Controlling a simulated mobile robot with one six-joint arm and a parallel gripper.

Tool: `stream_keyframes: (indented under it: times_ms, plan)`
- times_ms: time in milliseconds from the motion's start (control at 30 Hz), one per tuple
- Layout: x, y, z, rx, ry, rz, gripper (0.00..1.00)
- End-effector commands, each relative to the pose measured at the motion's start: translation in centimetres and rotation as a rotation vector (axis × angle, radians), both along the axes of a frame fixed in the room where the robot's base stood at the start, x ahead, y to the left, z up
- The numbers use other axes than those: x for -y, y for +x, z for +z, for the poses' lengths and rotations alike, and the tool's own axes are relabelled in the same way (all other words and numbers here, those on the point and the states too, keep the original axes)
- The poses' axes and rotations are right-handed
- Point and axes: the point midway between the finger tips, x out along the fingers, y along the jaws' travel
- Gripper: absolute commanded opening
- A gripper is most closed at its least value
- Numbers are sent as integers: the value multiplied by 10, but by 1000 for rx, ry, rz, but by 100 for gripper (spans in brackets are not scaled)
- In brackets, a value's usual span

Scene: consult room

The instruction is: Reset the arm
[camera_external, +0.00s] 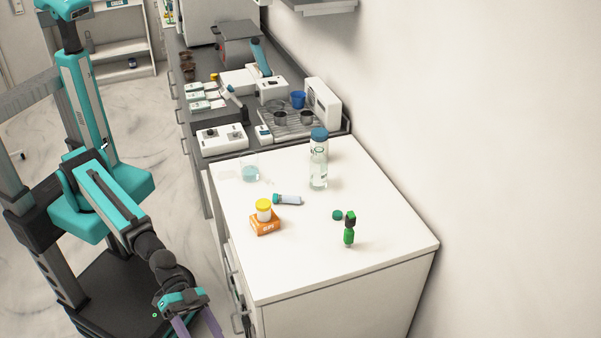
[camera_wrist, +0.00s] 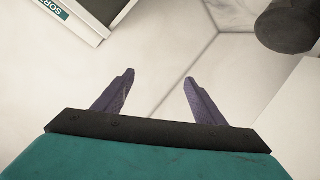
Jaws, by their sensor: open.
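My gripper (camera_wrist: 158,82) shows in the wrist view with its two purple fingers apart and nothing between them. In the external view my gripper (camera_external: 197,328) hangs low at the left front of the white cabinet, beside its drawer side and below the top. Its fingertips are cut off by the lower edge of that view. My arm reaches down from the teal column at the left.
The white cabinet top (camera_external: 300,280) holds an orange box (camera_external: 265,226) with a yellow-capped jar (camera_external: 263,207), a teal-capped tube (camera_external: 290,199), a green bottle (camera_external: 349,232), a clear bottle (camera_external: 318,172) and a glass beaker (camera_external: 250,172). A dark counter with equipment stands behind.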

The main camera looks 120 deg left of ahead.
Motion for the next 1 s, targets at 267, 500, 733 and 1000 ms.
stream_keyframes:
  times_ms: [267,500,733,1000]
  plan:
    - [-20,-24,-100,-163,139,-44,64]
    - [-62,-58,-196,-355,257,-68,64]
    - [-106,-106,-278,-550,356,-91,64]
    - [-158,-179,-360,-790,457,-121,64]
